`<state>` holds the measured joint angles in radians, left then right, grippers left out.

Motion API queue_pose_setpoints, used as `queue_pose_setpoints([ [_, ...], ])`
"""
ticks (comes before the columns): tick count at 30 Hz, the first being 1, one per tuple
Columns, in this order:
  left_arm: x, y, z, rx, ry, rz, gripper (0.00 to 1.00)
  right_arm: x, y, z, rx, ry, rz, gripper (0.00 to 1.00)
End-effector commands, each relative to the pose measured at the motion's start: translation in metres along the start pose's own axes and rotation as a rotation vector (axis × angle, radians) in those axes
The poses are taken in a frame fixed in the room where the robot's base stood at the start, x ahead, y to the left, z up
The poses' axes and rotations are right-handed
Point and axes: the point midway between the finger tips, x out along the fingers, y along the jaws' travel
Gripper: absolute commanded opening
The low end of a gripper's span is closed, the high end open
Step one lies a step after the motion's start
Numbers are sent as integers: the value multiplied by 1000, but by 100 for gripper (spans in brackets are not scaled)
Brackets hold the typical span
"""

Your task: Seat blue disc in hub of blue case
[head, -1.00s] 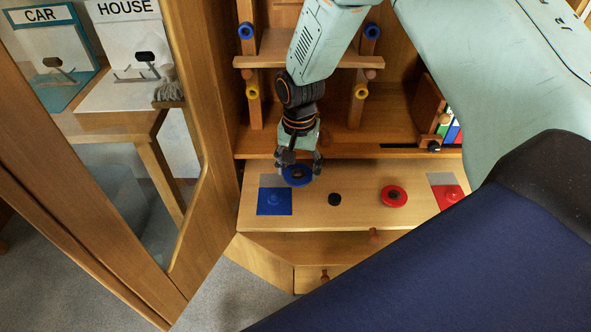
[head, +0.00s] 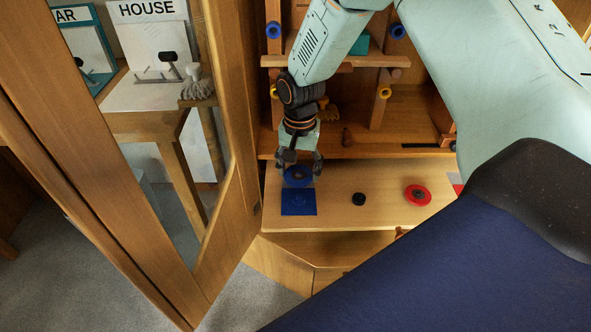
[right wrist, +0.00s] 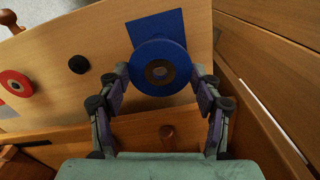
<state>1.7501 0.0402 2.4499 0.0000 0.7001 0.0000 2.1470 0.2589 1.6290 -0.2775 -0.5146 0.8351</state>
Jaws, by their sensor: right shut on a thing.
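My right gripper (head: 299,163) is shut on the blue disc (head: 298,178), a ring with a dark centre. It holds the disc by opposite sides of the rim. In the head view the disc is directly behind the blue case (head: 298,207), a flat blue square on the sloping wooden shelf. The disc and gripper hide the case's back edge. In the right wrist view the disc (right wrist: 142,57) overlaps the lower part of the case (right wrist: 155,25) and hides its hub. I cannot tell the disc's height above the case. My left gripper is not in view.
A black knob (head: 358,199) and a red disc (head: 418,195) sit on the shelf (head: 333,218) to the right. A wooden rack (head: 390,128) with coloured rings stands behind. A wooden door frame (head: 228,150) is close on the left.

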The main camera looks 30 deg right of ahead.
Motion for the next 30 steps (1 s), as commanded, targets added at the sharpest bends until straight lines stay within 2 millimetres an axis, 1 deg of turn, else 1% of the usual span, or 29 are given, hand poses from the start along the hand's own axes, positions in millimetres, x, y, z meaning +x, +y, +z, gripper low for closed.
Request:
queue_pose_setpoints([
  [9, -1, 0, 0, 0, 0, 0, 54, 0, 3, -1, 1, 0, 0, 43],
  [16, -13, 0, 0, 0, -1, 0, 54, -1, 4, -2, 1, -1, 1, 43],
  [18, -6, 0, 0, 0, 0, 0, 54, 9, 4, -2, 1, 0, 0, 43],
  [30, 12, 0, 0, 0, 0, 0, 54, 44, 3, -1, 0, -1, 1, 43],
])
